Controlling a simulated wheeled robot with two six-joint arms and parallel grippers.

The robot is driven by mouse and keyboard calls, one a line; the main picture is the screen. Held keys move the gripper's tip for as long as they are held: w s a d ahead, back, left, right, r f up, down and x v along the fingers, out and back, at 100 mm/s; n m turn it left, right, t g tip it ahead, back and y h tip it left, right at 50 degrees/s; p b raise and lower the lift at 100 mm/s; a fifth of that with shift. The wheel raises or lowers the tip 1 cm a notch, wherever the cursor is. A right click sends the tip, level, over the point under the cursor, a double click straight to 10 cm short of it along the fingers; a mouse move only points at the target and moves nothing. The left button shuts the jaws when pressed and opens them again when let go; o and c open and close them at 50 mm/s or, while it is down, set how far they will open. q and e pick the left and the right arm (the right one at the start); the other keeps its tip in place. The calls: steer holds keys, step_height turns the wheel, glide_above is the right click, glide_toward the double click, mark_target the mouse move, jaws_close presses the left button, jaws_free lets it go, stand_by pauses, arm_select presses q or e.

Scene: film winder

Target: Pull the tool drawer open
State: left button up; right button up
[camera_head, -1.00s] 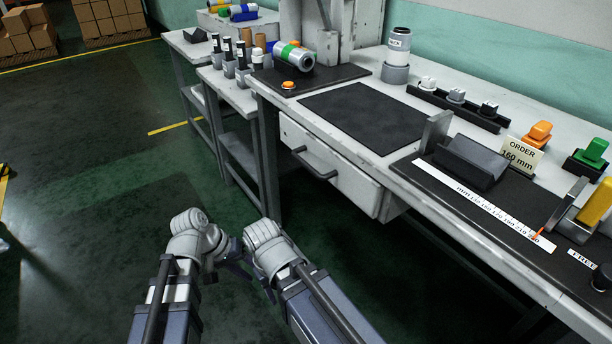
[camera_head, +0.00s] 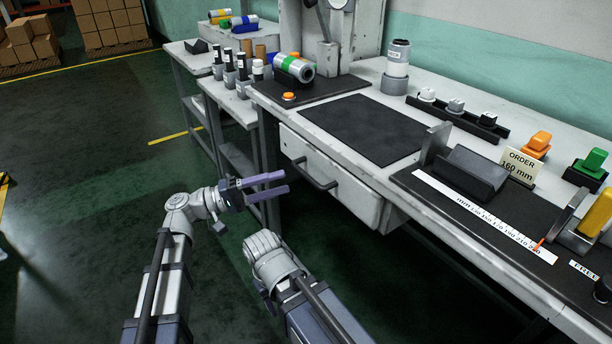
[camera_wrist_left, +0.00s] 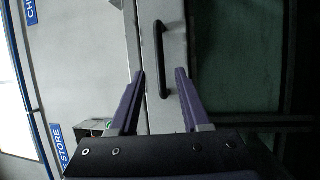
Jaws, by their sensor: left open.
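The tool drawer (camera_head: 350,196) is a pale, worn front under the bench top, and it looks shut. Its dark bar handle (camera_head: 314,173) runs across the front. My left gripper (camera_head: 284,182) has purple fingers, is open and empty, and points at the drawer from the left, short of the handle. In the left wrist view the handle (camera_wrist_left: 161,60) stands upright ahead, between the lines of the two fingers (camera_wrist_left: 161,74) and beyond their tips. My right arm is folded low, and its gripper fingers do not show.
The bench top holds a dark mat (camera_head: 365,129), an order card (camera_head: 520,165), a ruler strip (camera_head: 485,217) and a film roll (camera_head: 294,67). A bench leg (camera_head: 267,165) stands behind my left fingers. The floor (camera_head: 90,190) left of the bench is clear.

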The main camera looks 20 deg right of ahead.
mark_target(306, 174)
arm_select(q)
steer(key=d, duration=0.5)
steer(key=d+r+p, duration=0.1)
steer(key=d, duration=0.1)
steer(key=shift+s+d+r, duration=0.1)
steer(key=shift+s+d, duration=0.05)
steer(key=shift+s, duration=0.05)
jaws_close()
stand_by(1.3)
